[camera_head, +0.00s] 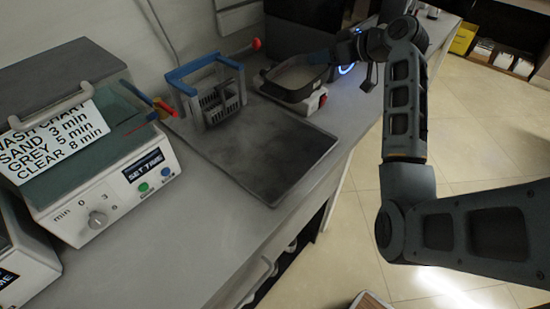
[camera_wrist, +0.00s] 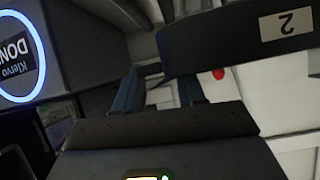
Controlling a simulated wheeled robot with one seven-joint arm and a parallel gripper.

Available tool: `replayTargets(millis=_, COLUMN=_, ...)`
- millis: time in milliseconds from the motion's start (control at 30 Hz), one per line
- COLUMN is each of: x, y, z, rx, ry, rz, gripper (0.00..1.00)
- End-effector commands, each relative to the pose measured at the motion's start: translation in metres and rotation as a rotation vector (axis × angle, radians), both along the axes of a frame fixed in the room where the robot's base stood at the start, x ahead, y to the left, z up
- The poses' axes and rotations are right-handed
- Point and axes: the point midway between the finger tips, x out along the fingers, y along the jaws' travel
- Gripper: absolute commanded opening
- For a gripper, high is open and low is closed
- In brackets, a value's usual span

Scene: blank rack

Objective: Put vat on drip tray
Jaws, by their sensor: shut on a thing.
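The vat (camera_head: 277,91) is a dark, open, shallow container with a pale inside, at the top middle of the head view. In the wrist view its dark wall (camera_wrist: 215,52) carries a "2" label. My gripper (camera_head: 328,57) is shut on the vat's right side; its fingers (camera_wrist: 160,85) show in the wrist view, their contact partly hidden. The vat is close above a white item with a red button, and I cannot tell whether they touch. The drip tray (camera_head: 265,150) is a dark, flat, bare tray on the counter, nearer than the vat.
A blue-handled basket (camera_head: 212,95) stands at the drip tray's back left. A wash machine (camera_head: 100,190) with a chart and knob stands at left. The white item (camera_head: 313,103) is under the vat's near side. A device with a blue light ring (camera_wrist: 42,60) is close to my gripper.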

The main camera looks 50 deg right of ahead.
Motion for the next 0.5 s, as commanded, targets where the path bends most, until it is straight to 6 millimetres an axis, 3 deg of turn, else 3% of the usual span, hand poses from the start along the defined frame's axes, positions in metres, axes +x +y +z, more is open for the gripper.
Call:
replayTargets(millis=33, x=0.0, y=0.0, z=-0.011, rx=0.0, ry=-0.002, rz=0.0, gripper=0.0)
replayTargets(millis=267, x=-0.002, y=0.009, z=-0.022, rx=0.001, ry=0.001, rz=0.001, gripper=0.0)
replayTargets(millis=500, x=-0.015, y=0.055, z=-0.05, rx=0.003, ry=0.004, rz=0.003, gripper=0.0)
